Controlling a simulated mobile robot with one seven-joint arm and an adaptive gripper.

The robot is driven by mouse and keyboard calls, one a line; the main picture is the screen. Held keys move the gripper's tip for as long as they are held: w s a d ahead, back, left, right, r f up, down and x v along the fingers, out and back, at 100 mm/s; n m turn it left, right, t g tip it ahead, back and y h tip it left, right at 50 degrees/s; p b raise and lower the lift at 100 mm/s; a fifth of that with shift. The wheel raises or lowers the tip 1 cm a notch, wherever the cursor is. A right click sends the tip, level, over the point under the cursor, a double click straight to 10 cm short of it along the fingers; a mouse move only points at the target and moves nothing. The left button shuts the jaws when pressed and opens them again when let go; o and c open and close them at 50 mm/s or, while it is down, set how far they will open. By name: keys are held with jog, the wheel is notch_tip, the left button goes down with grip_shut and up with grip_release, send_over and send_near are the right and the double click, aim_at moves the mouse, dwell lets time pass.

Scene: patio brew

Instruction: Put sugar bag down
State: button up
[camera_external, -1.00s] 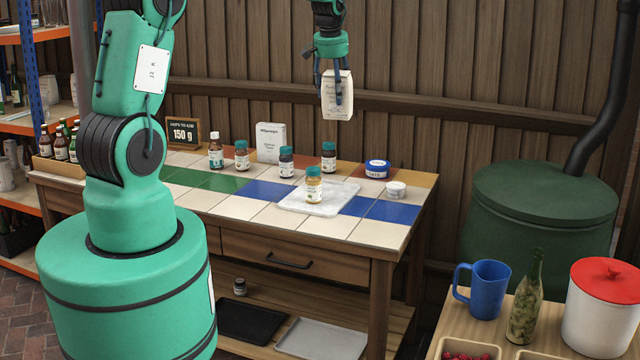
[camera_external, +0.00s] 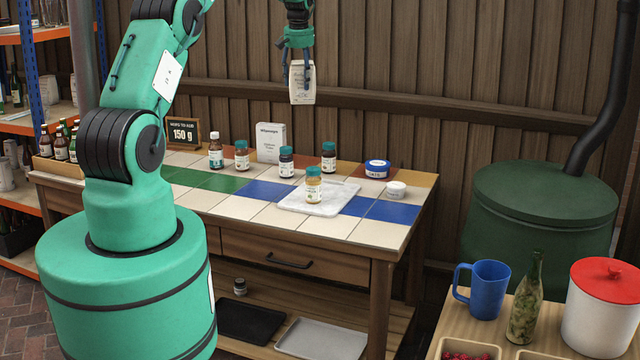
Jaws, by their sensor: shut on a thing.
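A small white bag with printed text, the sugar bag (camera_external: 303,84), hangs in the air above the back of the tiled table (camera_external: 394,235). My gripper (camera_external: 299,75) is shut on it, pointing down, with its fingers around the bag's upper part. The bag is upright and clear of everything below. The printing on it is too small to read.
On the table stand a white box (camera_external: 271,143), several brown bottles with teal caps, a blue-lidded tub (camera_external: 377,169) and a small white tub (camera_external: 396,189). One amber jar (camera_external: 313,186) stands on a white marble slab (camera_external: 340,197). Blue and cream tiles at the front are bare.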

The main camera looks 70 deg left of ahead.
jog(key=s+a+f+n, duration=0.2)
jog(key=s+a, duration=0.7)
jog(key=a, duration=0.3)
jog(key=s+a+f+n, duration=0.2)
jog(key=s+a+n, duration=0.1)
jog(key=s+a, duration=0.75)
notch_tip(320, 180, down, 11)
jog(key=w+a, duration=0.1)
jog(key=shift+w+a+g+h, duration=0.2)
jog(key=shift+a+g+h, duration=0.1)
jog(key=shift+g, duration=0.1)
jog(key=shift+r, duration=0.1)
notch_tip(320, 180, down, 6)
jog(key=shift+b, duration=0.35)
jog(key=shift+f, duration=0.2)
jog(key=shift+f, duration=1.75)
